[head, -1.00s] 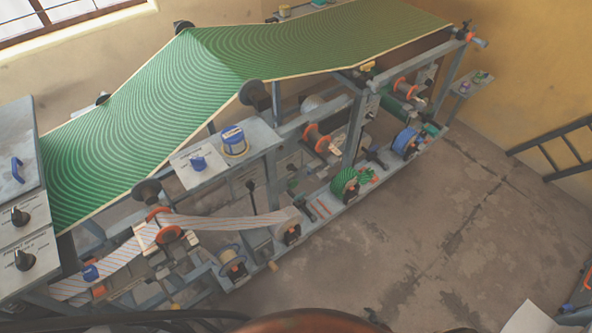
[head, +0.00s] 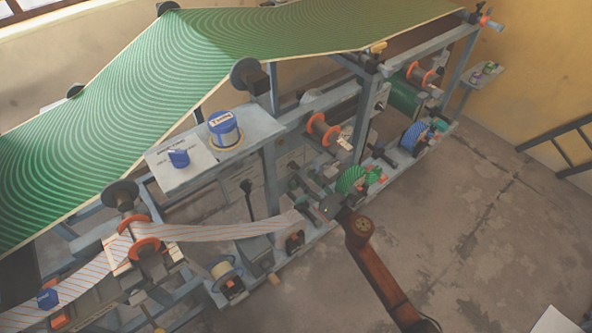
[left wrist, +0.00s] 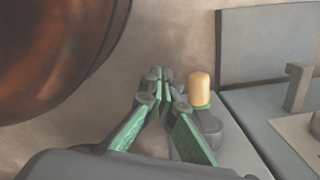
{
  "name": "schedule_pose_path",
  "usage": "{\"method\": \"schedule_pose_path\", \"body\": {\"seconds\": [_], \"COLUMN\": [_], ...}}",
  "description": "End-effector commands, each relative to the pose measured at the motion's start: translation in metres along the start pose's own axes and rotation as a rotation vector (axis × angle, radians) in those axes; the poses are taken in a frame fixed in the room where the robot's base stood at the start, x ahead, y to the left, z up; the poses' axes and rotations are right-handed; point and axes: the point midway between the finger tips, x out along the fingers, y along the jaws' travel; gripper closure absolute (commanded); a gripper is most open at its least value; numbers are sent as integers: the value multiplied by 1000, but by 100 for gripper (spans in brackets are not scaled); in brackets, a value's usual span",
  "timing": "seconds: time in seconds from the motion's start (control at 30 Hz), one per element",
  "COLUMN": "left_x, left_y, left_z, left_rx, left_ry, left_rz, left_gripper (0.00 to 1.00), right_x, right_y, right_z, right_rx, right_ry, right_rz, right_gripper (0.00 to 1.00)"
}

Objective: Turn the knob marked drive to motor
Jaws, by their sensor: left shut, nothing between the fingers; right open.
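A blue knob (head: 178,158) stands on a pale panel (head: 172,176) of the machine in the head view; lettering on the panel is too small to read. I cannot tell which knob is marked drive. My right gripper (head: 306,188) is open over the machine's near side, to the right of and below that panel, away from the knob. My left gripper (left wrist: 158,76) is shut and empty in the left wrist view, beside a tan cylinder on a grey base (left wrist: 200,86).
A green striped web (head: 150,90) runs over the machine's top. A blue cylinder (head: 224,128) stands beside the blue knob. An orange-striped strip (head: 210,232) runs across the lower rollers. A green spool (head: 352,180) is close to my right gripper.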

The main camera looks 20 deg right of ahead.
Motion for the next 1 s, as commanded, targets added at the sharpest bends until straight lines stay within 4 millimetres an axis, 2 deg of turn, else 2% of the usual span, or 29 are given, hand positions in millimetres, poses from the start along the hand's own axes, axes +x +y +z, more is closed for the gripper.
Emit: {"method": "schedule_pose_path", "body": {"seconds": [0.03, 0.2, 0.4, 0.7, 1.0], "left_x": [-2, -11, -20, -22, -22], "left_y": [0, -1, 0, 0, 0], "left_z": [-3, -12, -19, -20, -20], "left_rx": [-2, -7, -10, -10, -10], "left_ry": [1, 1, 0, 1, 1], "left_rz": [0, 0, 2, 2, 2], "left_gripper": [100, 100, 100, 100, 100], "right_x": [10, 36, 53, 55, 55], "right_y": [0, -1, -1, -1, -1], "right_z": [-1, -2, -2, -1, -1], "right_rx": [1, 5, 6, 6, 7], "right_ry": [0, 1, 1, 1, 1], "right_rz": [1, 0, -1, -2, -2], "right_gripper": [50, 50, 50, 50, 70]}}
